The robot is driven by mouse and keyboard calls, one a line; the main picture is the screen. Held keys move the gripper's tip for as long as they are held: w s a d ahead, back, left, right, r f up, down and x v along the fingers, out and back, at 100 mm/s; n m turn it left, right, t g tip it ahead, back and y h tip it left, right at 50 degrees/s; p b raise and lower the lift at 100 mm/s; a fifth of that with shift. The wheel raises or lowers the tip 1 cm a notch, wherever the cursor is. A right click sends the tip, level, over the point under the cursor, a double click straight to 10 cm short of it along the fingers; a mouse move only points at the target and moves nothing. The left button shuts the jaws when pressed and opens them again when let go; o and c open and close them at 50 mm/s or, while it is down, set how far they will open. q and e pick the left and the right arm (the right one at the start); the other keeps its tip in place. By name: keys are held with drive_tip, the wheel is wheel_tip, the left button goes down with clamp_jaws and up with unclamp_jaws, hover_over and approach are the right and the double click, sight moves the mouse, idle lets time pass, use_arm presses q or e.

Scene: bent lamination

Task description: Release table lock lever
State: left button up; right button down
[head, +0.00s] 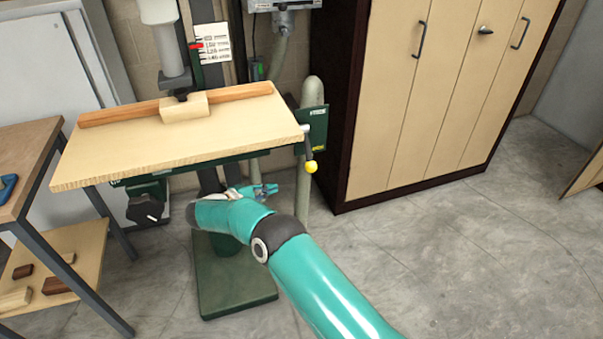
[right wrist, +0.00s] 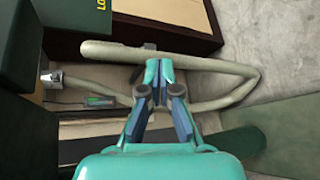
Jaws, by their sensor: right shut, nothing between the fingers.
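A short dark lever with a yellow ball knob (head: 311,167) hangs down at the right end of the drill press table (head: 180,140). I cannot tell from its looks alone whether it is the table lock lever. My right gripper (head: 268,190) is below the table, to the left of and lower than the yellow knob, and apart from it in the picture. In the right wrist view its fingers (right wrist: 158,76) are together and empty. The yellow knob does not show there. My left gripper is not in view.
A black knob (head: 148,207) sits under the table's left side. A grey hose (right wrist: 215,66) runs close beyond my right fingertips in the wrist view. A tall cabinet (head: 425,90) stands at right, a wooden bench (head: 25,150) at left.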

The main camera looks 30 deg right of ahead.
sight(308, 149)
wheel_tip(308, 149, up, 6)
drive_tip(key=m+h, duration=0.2)
drive_tip(key=shift+w+d+h, duration=0.15)
drive_tip(key=shift+h, duration=0.15)
drive_tip(key=s+d+p, duration=0.2)
drive_tip(key=d+p, duration=0.1)
drive_tip(key=d, duration=0.6)
drive_tip(key=shift+d, duration=0.15)
drive_tip(key=shift+f, duration=0.1)
idle(0.3)
